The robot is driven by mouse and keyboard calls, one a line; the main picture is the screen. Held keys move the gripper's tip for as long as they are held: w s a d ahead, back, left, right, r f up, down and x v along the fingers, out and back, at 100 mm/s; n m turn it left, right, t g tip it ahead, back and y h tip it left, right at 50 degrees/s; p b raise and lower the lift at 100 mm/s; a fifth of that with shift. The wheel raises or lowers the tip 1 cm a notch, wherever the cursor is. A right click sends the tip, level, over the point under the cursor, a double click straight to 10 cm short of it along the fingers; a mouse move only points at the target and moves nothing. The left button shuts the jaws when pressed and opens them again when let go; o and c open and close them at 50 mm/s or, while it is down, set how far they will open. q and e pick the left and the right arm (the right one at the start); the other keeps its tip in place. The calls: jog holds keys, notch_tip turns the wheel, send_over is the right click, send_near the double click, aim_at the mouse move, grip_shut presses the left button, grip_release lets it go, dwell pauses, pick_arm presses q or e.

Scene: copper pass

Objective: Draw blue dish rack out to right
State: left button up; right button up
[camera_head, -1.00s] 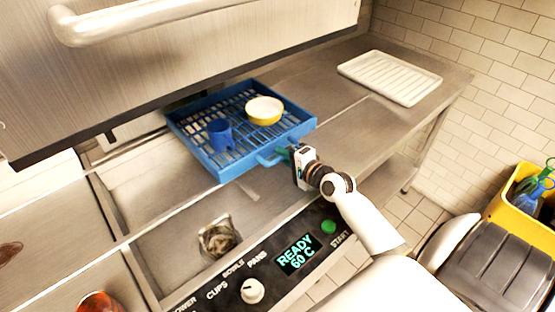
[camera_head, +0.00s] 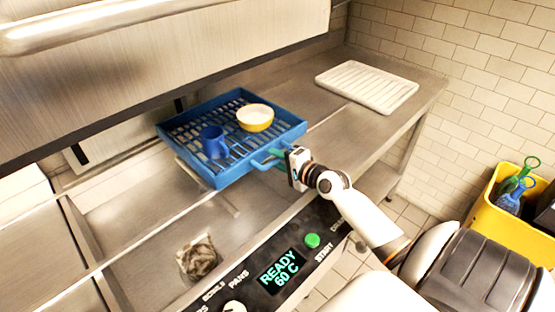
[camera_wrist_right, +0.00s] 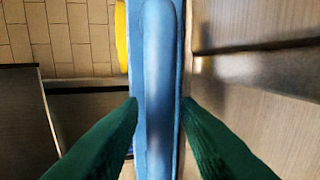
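The blue dish rack (camera_head: 232,172) sits level at the raised steel hood's opening, its right part over the right counter. A blue mug (camera_head: 213,143) and a yellow bowl (camera_head: 255,117) with a pale inside stand in it. My right gripper (camera_head: 279,160) is at the rack's front-right side, shut on its handle (camera_head: 262,165). In the right wrist view, the blue handle (camera_wrist_right: 158,80) runs between the two green fingers (camera_wrist_right: 160,125), which sit close on either side. My left gripper is not in view.
A white ribbed tray (camera_head: 367,88) lies at the far end of the right counter (camera_head: 335,128), with bare steel between it and the rack. The hood (camera_head: 150,80) hangs above left. A control panel (camera_head: 285,268) runs along the front. A yellow bin (camera_head: 505,228) stands at right.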

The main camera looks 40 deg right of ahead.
jog(key=shift+s, duration=0.15)
jog(key=shift+b+v, duration=0.8)
jog(key=shift+v, duration=5.1)
jog(key=shift+d, duration=0.1)
